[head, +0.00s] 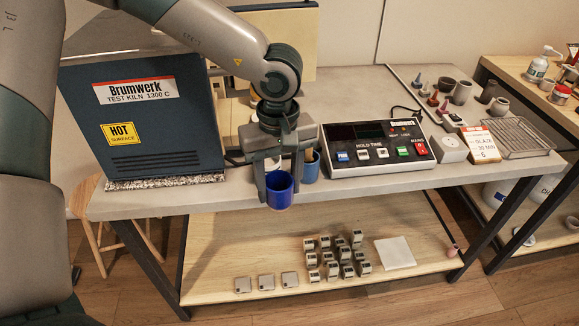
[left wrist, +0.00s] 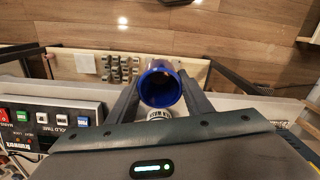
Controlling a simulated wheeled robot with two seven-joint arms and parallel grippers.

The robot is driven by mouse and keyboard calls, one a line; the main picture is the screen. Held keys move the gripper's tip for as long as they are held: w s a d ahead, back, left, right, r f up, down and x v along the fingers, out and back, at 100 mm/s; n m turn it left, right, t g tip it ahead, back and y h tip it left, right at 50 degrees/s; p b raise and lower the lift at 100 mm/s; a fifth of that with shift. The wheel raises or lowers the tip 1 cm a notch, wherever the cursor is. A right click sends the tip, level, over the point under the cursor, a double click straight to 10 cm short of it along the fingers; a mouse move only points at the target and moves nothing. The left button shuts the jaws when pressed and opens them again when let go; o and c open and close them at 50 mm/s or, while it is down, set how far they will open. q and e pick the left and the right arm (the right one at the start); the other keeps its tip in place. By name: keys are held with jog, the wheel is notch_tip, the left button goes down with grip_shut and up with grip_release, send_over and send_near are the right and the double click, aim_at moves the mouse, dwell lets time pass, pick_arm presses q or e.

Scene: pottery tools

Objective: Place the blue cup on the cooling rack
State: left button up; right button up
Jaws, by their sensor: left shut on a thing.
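The blue cup (head: 279,190) is held upright by my left gripper (head: 279,178) near the front edge of the bench. In the left wrist view the cup (left wrist: 159,88) sits between the two fingers of my left gripper (left wrist: 160,92), with its open mouth facing the camera. The cooling rack (head: 516,137) is a wire rack at the right end of the bench, well to the right of the cup. It looks empty. My right gripper does not show in either view.
A control box (head: 377,147) with coloured buttons stands between cup and rack. A grey-blue cup (head: 311,167) stands just behind the held cup. The kiln (head: 140,117) is at left.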

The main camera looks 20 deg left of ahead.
pick_arm(q)
jog(key=s+a+m, duration=0.2)
jog(key=a+m, duration=0.2)
jog(key=a, duration=1.6)
jog(key=s+a+f+n, duration=0.3)
jog(key=s+a+n, duration=0.1)
jog(key=s+a, duration=0.4)
jog(key=w+d+f+m, duration=0.2)
jog(key=d+f, duration=0.6)
jog(key=d, duration=0.5)
jog(key=w+d+r+m, duration=0.2)
jog(key=d+m, duration=0.1)
jog(key=d, duration=0.5)
jog(key=w+d+r+m, duration=0.2)
jog(key=w+d+m, duration=0.1)
jog(key=d, duration=0.5)
jog(key=shift+d+m, duration=0.2)
jog(key=shift+m, duration=0.3)
